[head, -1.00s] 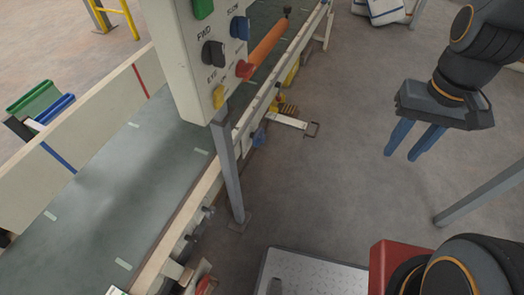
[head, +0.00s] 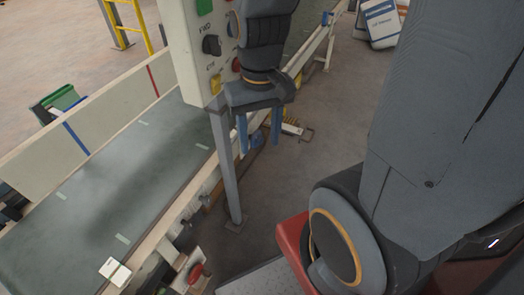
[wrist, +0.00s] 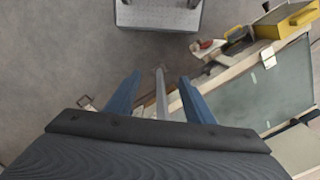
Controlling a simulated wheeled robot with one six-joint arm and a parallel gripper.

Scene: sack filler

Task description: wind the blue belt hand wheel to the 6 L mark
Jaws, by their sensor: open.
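My gripper (head: 260,148) is open and empty, its two blue fingers pointing down beside the conveyor's right edge. No 6 L mark is readable in either view.
A control panel (head: 190,45) on a grey post (head: 225,165) stands close left of my gripper. The green conveyor belt (head: 105,190) has a side board with blue and red lines. Sacks (head: 380,22) lie at the back.

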